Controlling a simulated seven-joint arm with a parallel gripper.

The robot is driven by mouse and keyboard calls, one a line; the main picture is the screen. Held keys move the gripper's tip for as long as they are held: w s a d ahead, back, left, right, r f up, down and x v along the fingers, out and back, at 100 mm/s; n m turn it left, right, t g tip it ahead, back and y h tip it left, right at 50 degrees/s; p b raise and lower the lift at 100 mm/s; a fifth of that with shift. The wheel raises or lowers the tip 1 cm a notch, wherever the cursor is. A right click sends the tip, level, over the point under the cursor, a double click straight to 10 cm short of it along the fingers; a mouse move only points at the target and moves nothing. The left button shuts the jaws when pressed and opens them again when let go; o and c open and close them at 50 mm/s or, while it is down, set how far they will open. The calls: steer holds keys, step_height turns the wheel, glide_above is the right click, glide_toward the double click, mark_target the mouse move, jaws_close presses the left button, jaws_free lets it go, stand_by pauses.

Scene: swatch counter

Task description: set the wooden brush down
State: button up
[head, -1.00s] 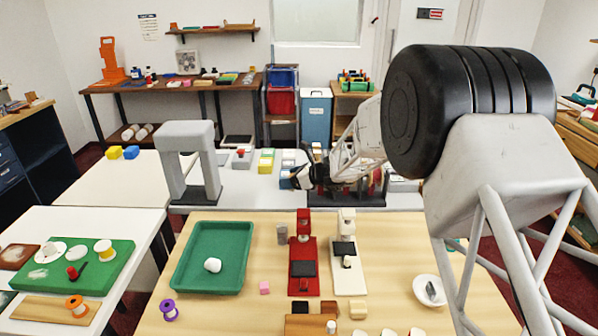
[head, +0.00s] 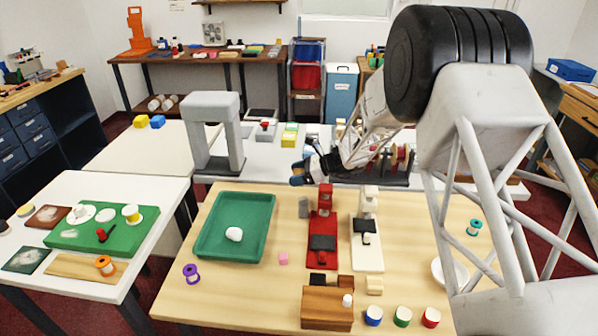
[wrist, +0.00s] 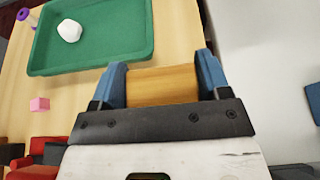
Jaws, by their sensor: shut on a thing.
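My gripper (wrist: 162,82) is shut on the wooden brush (wrist: 160,87), a plain tan wooden piece lying across between the two blue fingers in the wrist view. Only its smooth wooden side shows; any bristles are hidden. In the head view my gripper (head: 304,172) hangs near the back edge of the wooden table (head: 190,302), right of the grey arch, and the brush is too small to make out there. The wrist view shows the green tray (wrist: 110,52) just beyond the fingers, to the left.
The green tray (head: 204,246) holds a white lump (head: 234,234). Red (head: 325,222) and cream (head: 367,230) stands, a pink cube (head: 283,258), a purple spool (head: 191,273) and a wooden block (head: 327,308) stand on the table. The grey arch (head: 215,105) rises behind.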

steer(key=shift+f, duration=0.15)
stand_by(0.3)
steer(key=shift+f, duration=3.25)
steer(key=shift+f, duration=0.6)
steer(key=o, duration=1)
steer(key=shift+r, duration=0.1)
